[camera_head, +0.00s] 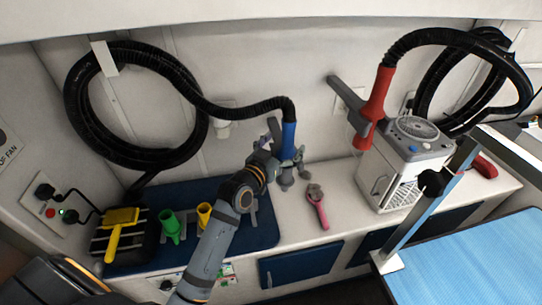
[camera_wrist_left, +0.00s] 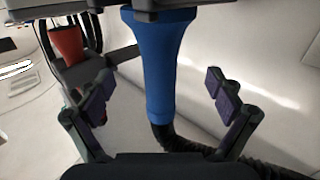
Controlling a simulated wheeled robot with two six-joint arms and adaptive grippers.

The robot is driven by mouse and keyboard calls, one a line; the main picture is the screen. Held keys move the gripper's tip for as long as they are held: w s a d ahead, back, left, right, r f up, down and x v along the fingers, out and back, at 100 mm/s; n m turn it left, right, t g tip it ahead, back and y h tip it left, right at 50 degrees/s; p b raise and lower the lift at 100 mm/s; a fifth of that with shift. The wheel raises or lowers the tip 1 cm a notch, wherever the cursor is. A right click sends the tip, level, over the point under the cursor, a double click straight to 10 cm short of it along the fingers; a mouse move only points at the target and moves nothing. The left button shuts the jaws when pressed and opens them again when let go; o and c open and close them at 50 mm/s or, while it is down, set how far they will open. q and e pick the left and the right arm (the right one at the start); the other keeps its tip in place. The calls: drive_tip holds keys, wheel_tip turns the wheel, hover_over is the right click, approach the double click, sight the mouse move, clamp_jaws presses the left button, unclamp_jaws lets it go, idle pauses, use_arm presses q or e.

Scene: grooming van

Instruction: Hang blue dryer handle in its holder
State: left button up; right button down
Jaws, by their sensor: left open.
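The blue dryer handle (camera_head: 289,138) is upright near the back wall, its black hose (camera_head: 250,108) rising from its top. It also shows in the left wrist view (camera_wrist_left: 160,60), with the hose at the bottom of that picture. My left gripper (camera_head: 286,158) is at the handle. In the left wrist view its open fingers (camera_wrist_left: 158,80) stand on either side of the handle, with visible gaps. Grey parts meet the handle's wide end; I cannot tell whether they are its holder. My right gripper is not in view.
A red dryer handle (camera_head: 376,95) stands beside a grey bracket, above a grey-white dryer unit (camera_head: 385,180). A blue table (camera_head: 470,260) is front right.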

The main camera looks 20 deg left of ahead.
use_arm(q)
drive_tip(key=shift+s+a+p, duration=0.25)
drive_tip(key=shift+s+p, duration=0.15)
drive_tip(key=shift+s, duration=0.85)
drive_tip(key=shift+s+a+p, duration=0.2)
drive_tip(key=shift+s+p, duration=0.2)
drive_tip(key=shift+s, duration=0.8)
drive_tip(key=s, duration=0.2)
drive_tip(key=p, duration=0.1)
drive_tip(key=shift+s+a, duration=0.25)
drive_tip(key=shift+s, duration=0.15)
